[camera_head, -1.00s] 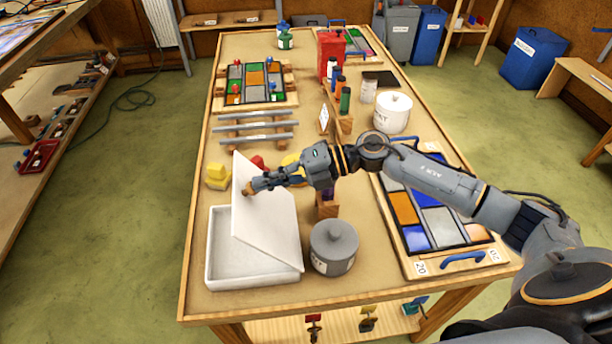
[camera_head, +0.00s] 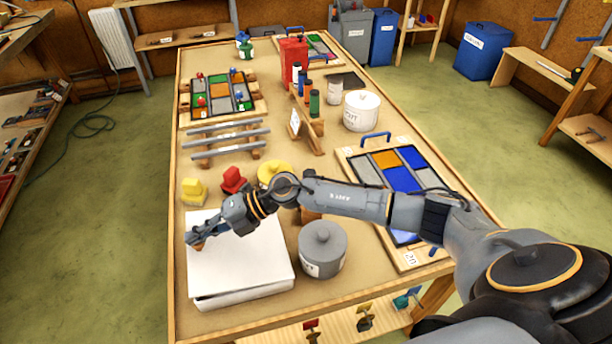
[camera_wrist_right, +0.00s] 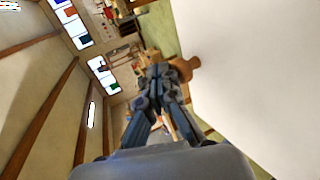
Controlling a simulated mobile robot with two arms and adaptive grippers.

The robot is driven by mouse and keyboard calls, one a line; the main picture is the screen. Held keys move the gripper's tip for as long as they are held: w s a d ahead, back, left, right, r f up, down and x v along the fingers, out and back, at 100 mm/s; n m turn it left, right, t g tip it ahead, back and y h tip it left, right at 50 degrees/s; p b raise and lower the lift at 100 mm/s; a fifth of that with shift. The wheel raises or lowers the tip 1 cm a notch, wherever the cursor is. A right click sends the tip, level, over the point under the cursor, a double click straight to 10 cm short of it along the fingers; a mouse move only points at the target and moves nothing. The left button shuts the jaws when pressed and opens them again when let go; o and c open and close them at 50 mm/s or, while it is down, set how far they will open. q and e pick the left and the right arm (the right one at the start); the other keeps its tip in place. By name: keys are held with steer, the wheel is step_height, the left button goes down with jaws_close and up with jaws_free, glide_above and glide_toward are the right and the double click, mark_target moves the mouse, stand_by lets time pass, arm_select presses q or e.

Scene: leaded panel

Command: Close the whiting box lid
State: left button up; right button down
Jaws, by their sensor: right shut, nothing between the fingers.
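The white whiting box (camera_head: 245,297) stands at the near left of the table. A brown knob (camera_head: 198,246) sits near the lid's left edge, partly hidden by my right gripper (camera_head: 194,238). The right gripper is shut and empty, at the knob. In the right wrist view the shut fingers (camera_wrist_right: 160,72) are beside the knob (camera_wrist_right: 187,66), with the pale lid (camera_wrist_right: 250,70) at right. Whether they touch is unclear. My left gripper is out of view.
A grey lidded pot (camera_head: 322,250) stands close right of the box. Yellow (camera_head: 193,192) and red (camera_head: 233,180) blocks and a yellow round thing (camera_head: 274,172) lie behind it. A glass panel in a wooden frame (camera_head: 400,180) is to the right, partly under my right arm.

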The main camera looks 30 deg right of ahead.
steer(key=shift+w+a+f, duration=0.1)
steer(key=shift+a+f, duration=0.15)
steer(key=shift+f, duration=0.45)
steer(key=shift+w+a+f, duration=0.1)
steer(key=shift+a+f, duration=0.15)
steer(key=shift+f, duration=0.4)
